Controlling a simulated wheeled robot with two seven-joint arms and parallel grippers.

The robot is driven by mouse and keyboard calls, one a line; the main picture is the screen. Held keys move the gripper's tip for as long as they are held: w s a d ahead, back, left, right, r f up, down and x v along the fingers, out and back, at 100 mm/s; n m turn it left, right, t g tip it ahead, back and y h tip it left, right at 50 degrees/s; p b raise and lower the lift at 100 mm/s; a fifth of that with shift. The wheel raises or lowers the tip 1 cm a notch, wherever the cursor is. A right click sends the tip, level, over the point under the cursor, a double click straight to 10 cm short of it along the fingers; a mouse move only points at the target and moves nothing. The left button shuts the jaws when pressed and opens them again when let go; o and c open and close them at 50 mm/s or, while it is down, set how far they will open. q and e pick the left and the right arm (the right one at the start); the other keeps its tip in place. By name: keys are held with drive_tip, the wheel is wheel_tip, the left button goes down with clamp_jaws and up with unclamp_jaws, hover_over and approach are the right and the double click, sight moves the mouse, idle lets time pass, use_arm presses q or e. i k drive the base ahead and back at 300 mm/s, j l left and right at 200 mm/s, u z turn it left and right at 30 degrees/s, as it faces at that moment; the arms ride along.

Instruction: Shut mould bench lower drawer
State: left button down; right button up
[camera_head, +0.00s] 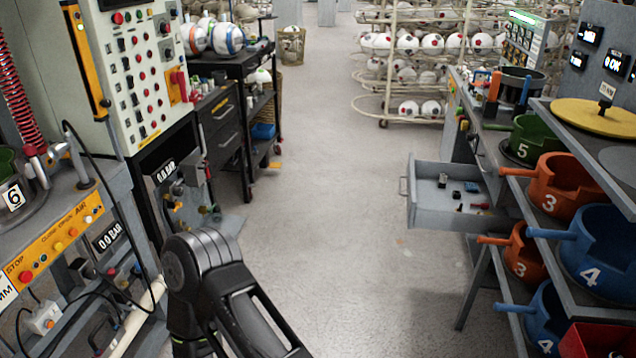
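A light grey drawer (425,208) stands pulled out from the bench on the right, towards the aisle. Its bar handle (404,187) is on the left-facing front. Small black, blue and red items lie inside it. I cannot tell clearly whether another drawer front is above it. The bench top (484,139) carries moulds and tools. A dark link of my arm shows at the lower left of centre, apart from the drawer. Neither of my grippers is in view, and nothing of mine touches the drawer.
Shelves at right hold orange moulds (566,188) and blue moulds (607,245), with handles sticking out left near the drawer. A control cabinet (110,60) and a press stand at left. The grey floor (330,180) between is clear. A ball rack (385,75) stands behind.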

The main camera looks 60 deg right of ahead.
sight(432, 204)
drive_tip(key=i+l, duration=0.6)
drive_tip(key=i+z, duration=0.1)
drive_tip(key=z, duration=2.75)
drive_tip(key=i+j, duration=0.1)
drive_tip(key=i, duration=0.35)
drive_tip(key=i+j, duration=0.1)
drive_tip(key=i, duration=0.35)
drive_tip(key=i+j, duration=0.15)
drive_tip(key=i, duration=0.35)
drive_tip(key=z, duration=1.35)
